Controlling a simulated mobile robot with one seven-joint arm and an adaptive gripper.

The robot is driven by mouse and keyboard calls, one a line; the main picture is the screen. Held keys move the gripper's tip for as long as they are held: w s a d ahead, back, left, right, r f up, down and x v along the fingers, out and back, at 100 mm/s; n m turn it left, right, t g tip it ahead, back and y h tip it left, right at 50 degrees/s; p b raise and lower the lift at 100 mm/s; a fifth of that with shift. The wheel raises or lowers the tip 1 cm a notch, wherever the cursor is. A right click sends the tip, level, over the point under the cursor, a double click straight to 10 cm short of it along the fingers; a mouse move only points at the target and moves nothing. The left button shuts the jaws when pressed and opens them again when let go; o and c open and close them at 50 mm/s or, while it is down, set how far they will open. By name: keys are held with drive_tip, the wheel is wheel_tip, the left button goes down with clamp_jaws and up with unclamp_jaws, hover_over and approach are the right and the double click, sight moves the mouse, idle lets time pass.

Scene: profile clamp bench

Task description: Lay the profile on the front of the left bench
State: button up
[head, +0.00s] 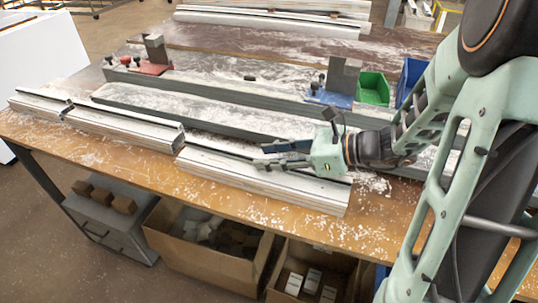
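Long pale, dusty profiles lie end to end along the front of the wooden bench (120,171). One is at the far left (38,105), one is in the middle (120,125), and one is at the right (250,184). My gripper (262,156) is at the right profile, above or at its back edge, with its fingers pointing left. The two fingers look apart, one dark blue and one grey-green. I cannot tell whether anything is held between them, as the view is small and dusty.
Behind the profiles run long grey rails with clamps on a red base (150,68) and a blue base (330,98). A green bin (373,88) and a blue bin (410,80) stand at the right. More profiles (270,22) lie at the back. Cardboard boxes (205,262) stand underneath.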

drive_tip(key=p+v, duration=0.1)
drive_tip(key=v, duration=1)
drive_tip(key=shift+s+d+r+p, duration=0.15)
drive_tip(key=shift+d+p, duration=0.2)
drive_tip(key=shift+p, duration=0.05)
